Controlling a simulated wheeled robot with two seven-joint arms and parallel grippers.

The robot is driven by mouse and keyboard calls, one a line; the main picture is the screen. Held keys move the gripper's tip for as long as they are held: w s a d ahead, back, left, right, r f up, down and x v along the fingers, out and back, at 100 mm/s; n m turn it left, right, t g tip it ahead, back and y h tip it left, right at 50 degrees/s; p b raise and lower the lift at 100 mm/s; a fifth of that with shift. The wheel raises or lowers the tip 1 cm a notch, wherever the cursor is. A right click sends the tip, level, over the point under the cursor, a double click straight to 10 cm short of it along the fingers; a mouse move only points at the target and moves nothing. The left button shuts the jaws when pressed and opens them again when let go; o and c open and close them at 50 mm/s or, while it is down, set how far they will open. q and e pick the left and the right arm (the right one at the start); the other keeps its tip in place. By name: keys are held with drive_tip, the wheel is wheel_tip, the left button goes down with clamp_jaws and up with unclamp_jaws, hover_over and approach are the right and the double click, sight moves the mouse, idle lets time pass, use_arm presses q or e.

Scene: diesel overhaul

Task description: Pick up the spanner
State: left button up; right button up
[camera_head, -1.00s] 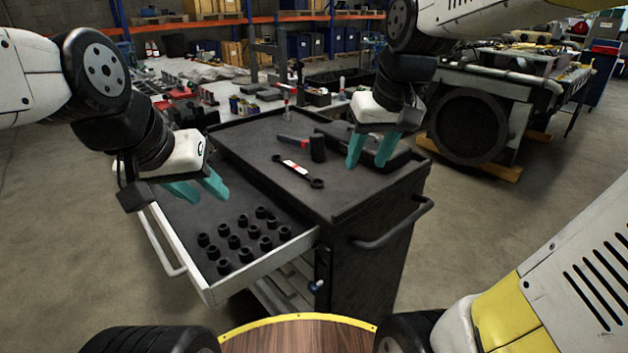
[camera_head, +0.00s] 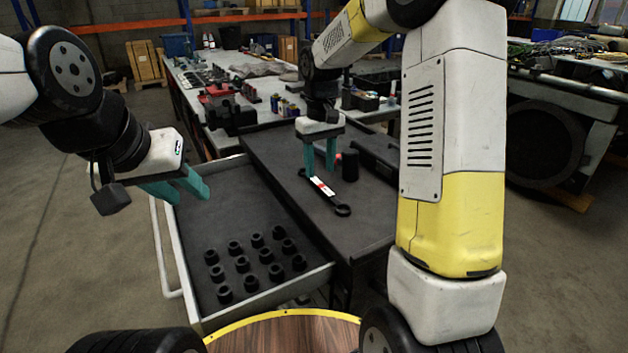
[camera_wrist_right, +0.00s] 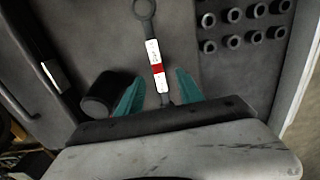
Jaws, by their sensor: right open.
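The spanner (camera_head: 324,190) lies flat on the dark top of the tool cart (camera_head: 372,228). It is black with a white and red label at its middle and a ring at its near end. In the right wrist view the spanner (camera_wrist_right: 154,58) runs down between the fingertips, its lower end hidden by my gripper. My right gripper (camera_head: 320,172) is open, pointing down over the far part of the spanner. It also shows in the right wrist view (camera_wrist_right: 160,92). Contact cannot be told. My left gripper (camera_head: 190,190) is open and empty above the open drawer's left side.
The hammer's black head (camera_head: 350,166) lies close beside my right gripper. A dark tray (camera_head: 376,154) is on the cart's far right. The open drawer (camera_head: 210,215) holds several black sockets (camera_head: 240,264). A cluttered workbench (camera_head: 190,85) stands behind.

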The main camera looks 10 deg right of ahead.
sight(322, 185)
drive_tip(key=f, duration=0.5)
drive_tip(key=shift+s+d, duration=0.1)
drive_tip(key=shift+d, duration=0.15)
clamp_jaws()
idle(1.1)
